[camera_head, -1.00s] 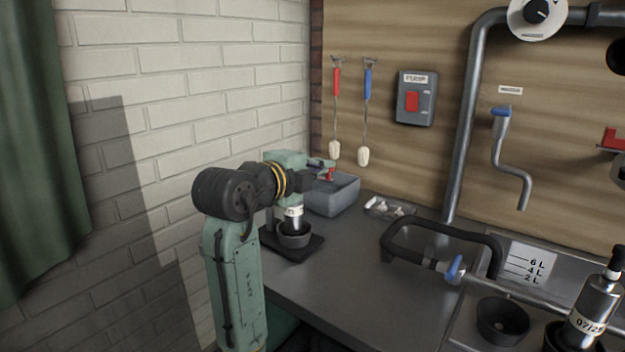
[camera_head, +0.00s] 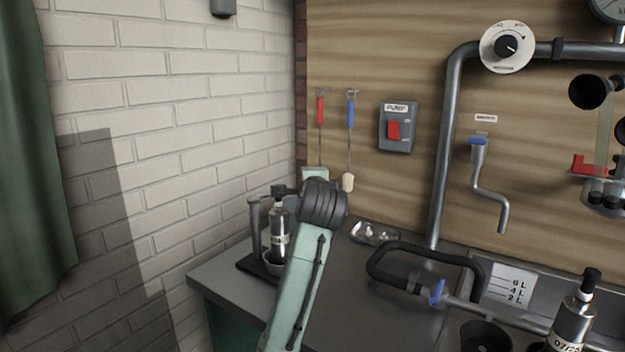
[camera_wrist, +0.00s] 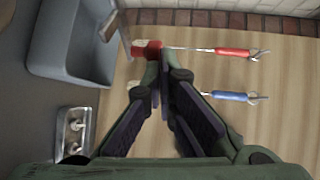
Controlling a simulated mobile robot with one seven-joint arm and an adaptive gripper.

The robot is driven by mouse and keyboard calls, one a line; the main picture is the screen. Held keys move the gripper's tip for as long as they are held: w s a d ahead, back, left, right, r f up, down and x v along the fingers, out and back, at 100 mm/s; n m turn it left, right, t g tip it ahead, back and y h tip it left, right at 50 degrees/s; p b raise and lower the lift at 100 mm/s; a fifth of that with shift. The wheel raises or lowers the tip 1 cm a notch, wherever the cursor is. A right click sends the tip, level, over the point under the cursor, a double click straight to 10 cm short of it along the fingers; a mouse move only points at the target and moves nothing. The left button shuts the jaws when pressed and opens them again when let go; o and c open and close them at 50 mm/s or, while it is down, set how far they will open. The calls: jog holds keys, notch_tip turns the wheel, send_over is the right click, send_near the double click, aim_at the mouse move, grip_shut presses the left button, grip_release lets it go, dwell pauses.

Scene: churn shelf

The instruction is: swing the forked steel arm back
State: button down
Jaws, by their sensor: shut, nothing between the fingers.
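I cannot make out the forked steel arm for certain. My gripper (camera_wrist: 165,55) is shut and empty in the wrist view, its fingertips beside a red knob-like piece (camera_wrist: 147,48); whether they touch is unclear. In the head view my own arm link hides the fingers. A dark stand (camera_head: 250,266) at the left of the counter has a grey post (camera_head: 256,228), and a steel bottle (camera_head: 279,236) stands upright there in a dark cup.
Red-handled (camera_head: 320,110) and blue-handled (camera_head: 351,113) brushes hang on the wooden wall. A grey bin (camera_wrist: 75,55) and a small steel tray (camera_wrist: 73,133) lie left of my gripper in the wrist view. A black hose loop (camera_head: 385,255) and another bottle (camera_head: 572,322) stand right.

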jog(key=shift+w+a, duration=0.15)
jog(key=shift+w, duration=0.3)
jog(key=shift+r, duration=0.1)
dwell(0.4)
